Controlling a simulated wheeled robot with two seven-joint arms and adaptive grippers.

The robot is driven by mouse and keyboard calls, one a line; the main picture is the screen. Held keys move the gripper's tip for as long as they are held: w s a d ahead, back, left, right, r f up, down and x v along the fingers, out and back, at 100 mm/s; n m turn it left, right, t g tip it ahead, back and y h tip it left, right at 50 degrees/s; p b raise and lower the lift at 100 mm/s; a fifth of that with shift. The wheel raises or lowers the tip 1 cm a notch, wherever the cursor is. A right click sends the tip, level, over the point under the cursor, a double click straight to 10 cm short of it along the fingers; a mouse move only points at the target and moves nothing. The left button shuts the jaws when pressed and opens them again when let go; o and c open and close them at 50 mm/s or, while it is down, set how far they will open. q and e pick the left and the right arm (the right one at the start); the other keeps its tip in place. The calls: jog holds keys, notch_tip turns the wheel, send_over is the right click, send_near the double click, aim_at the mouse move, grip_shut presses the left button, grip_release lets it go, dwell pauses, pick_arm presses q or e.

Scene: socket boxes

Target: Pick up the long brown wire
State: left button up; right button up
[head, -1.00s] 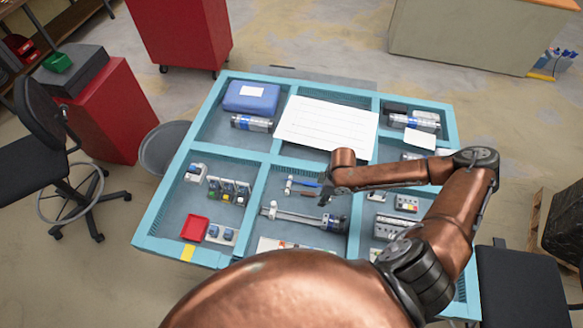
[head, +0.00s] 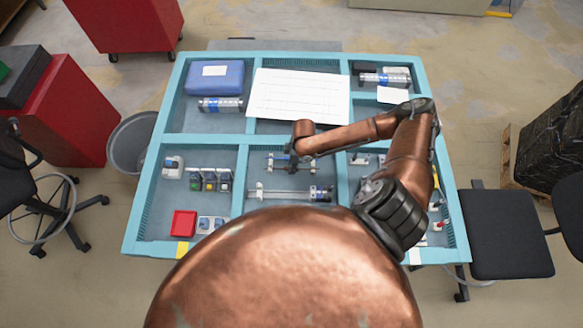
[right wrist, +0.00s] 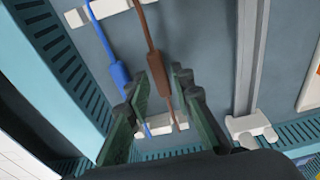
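The brown wire (right wrist: 157,68), with a thicker section partway along, runs between white clip blocks in the right wrist view. A blue wire (right wrist: 119,74) lies beside it on the left, also with a thick section. My right gripper (right wrist: 160,82) is open, with its fingers pointing down over the brown wire and one finger on each side of it. I cannot tell whether they touch it. In the head view my right gripper (head: 291,165) is over the middle compartment of the teal-framed table, largely covering the wires. My left gripper is out of view.
A metal rail (head: 285,194) lies just nearer than the wires. A teal divider wall (right wrist: 70,65) runs close to the gripper.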

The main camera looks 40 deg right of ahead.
jog(key=shift+s, duration=0.15)
jog(key=shift+f, duration=0.1)
jog(key=shift+c, duration=0.9)
grip_shut()
